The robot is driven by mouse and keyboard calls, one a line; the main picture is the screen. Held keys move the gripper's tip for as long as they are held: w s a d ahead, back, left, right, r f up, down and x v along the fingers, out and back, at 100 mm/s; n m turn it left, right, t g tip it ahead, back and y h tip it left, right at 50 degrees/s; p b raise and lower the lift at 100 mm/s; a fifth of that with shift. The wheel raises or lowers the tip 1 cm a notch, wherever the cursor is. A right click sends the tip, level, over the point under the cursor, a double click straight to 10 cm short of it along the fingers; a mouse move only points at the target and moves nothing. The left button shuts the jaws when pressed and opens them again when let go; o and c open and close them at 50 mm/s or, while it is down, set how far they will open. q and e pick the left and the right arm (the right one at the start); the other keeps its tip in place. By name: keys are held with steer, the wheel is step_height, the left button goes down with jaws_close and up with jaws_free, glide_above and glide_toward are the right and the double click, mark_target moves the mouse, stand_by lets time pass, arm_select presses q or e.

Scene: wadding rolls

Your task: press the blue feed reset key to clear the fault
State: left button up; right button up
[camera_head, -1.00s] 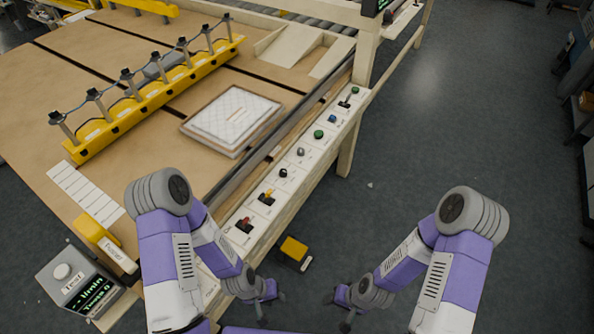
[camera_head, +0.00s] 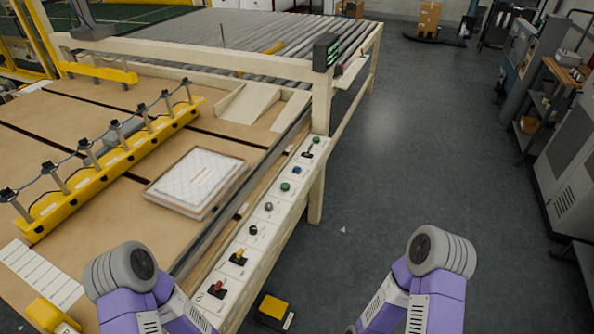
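The blue key (camera_head: 297,170) is a small round button on the white control strip (camera_head: 228,268) along the table's right side.
A grey button (camera_head: 268,207), a black knob (camera_head: 253,230), a yellow switch (camera_head: 239,257) and a red switch (camera_head: 217,289) share the strip. A post and dark display (camera_head: 326,52) stand past it. A yellow pedal (camera_head: 273,307) is on the floor (camera_head: 400,170), which is open at right.

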jaws_close()
stand_by(1.4)
